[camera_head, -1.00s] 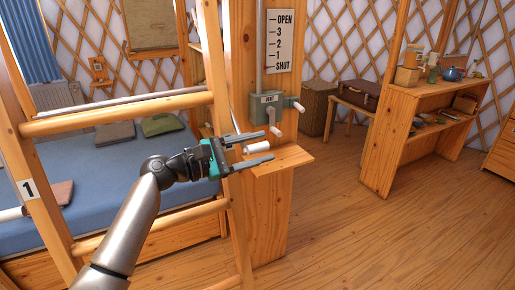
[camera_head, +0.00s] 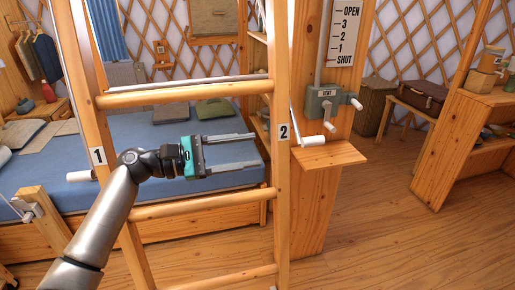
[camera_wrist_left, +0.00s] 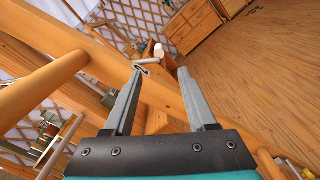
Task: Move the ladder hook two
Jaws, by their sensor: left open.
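The wooden ladder (camera_head: 185,97) has rails labelled 1 and 2. By the 2 label, ladder hook two (camera_head: 313,141) shows a white handle sticking out to the right of the rail and a thin pale rod above it. My left gripper (camera_head: 255,150) is open and empty, its fingers pointing right, with tips just left of rail 2 and apart from the handle. In the left wrist view, the white handle (camera_wrist_left: 147,63) shows just beyond the open fingers, nearer the left fingertip, with a small metal fitting by that tip. My right gripper is not in view.
A wooden post carries a green vent box (camera_head: 325,101) with cranks, under an OPEN–SHUT scale (camera_head: 343,32). A small shelf (camera_head: 335,155) juts out just below the hook handle. A blue bed (camera_head: 110,135) lies behind the ladder. Open floor (camera_head: 370,235) lies to the right.

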